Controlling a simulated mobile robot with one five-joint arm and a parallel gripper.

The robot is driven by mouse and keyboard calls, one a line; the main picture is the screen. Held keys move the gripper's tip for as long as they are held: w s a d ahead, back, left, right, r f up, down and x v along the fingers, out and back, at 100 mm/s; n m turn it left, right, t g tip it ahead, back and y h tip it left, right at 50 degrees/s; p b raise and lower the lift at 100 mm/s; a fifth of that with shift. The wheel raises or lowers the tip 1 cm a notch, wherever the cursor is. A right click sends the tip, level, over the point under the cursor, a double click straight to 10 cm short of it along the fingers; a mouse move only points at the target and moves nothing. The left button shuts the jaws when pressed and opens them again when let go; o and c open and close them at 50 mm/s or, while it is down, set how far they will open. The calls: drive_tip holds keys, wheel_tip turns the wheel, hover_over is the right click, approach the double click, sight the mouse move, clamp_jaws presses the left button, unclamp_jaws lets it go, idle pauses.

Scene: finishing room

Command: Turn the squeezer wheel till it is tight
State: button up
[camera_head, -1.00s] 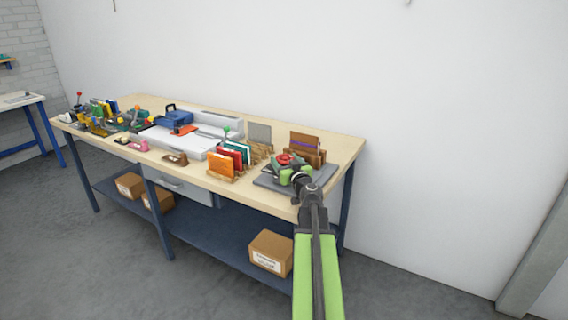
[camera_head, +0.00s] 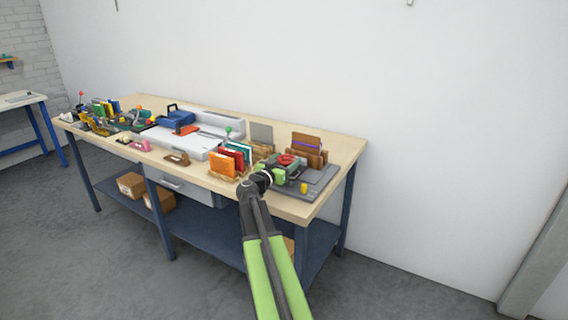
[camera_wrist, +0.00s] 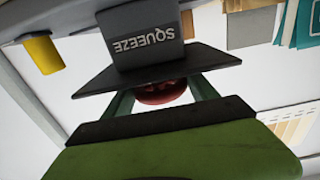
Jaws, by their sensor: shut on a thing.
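The squeezer (camera_head: 296,168) stands on a dark grey mat (camera_head: 322,178) at the right end of the workbench. Its red wheel (camera_head: 286,159) is on top. In the wrist view, the scene is upside down: the grey block marked SQUEEZE (camera_wrist: 140,39), a dark plate (camera_wrist: 150,69) and part of the red wheel (camera_wrist: 160,93) show. My gripper (camera_head: 274,176) reaches in from the front left of the squeezer. In the wrist view, my gripper (camera_wrist: 162,96) has a finger on either side of the wheel and is shut on it. The fingertips are partly hidden behind the plate.
A yellow cylinder (camera_head: 304,188) stands on the mat's front corner. Orange, red and teal folders (camera_head: 222,164) stand close to the left of my gripper. A brown rack (camera_head: 308,150) is behind the squeezer. The mat's right side is mostly clear.

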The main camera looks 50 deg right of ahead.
drive_tip(key=shift+s+d+m+g+h, duration=0.15)
drive_tip(key=shift+m+g, duration=0.3)
drive_tip(key=shift+g, duration=0.25)
drive_tip(key=shift+d+m+g+h, duration=0.15)
drive_tip(key=shift+m+g, duration=0.3)
drive_tip(key=shift+g, duration=0.25)
drive_tip(key=shift+s+a+f+g, duration=0.1)
drive_tip(key=shift+g, duration=0.2)
drive_tip(key=o, duration=1.3)
drive_tip(key=shift+o, duration=0.2)
drive_tip(key=shift+a, duration=0.3)
drive_tip(key=s+a, duration=0.1)
drive_tip(key=a, duration=1.5)
drive_tip(key=shift+a, duration=0.4)
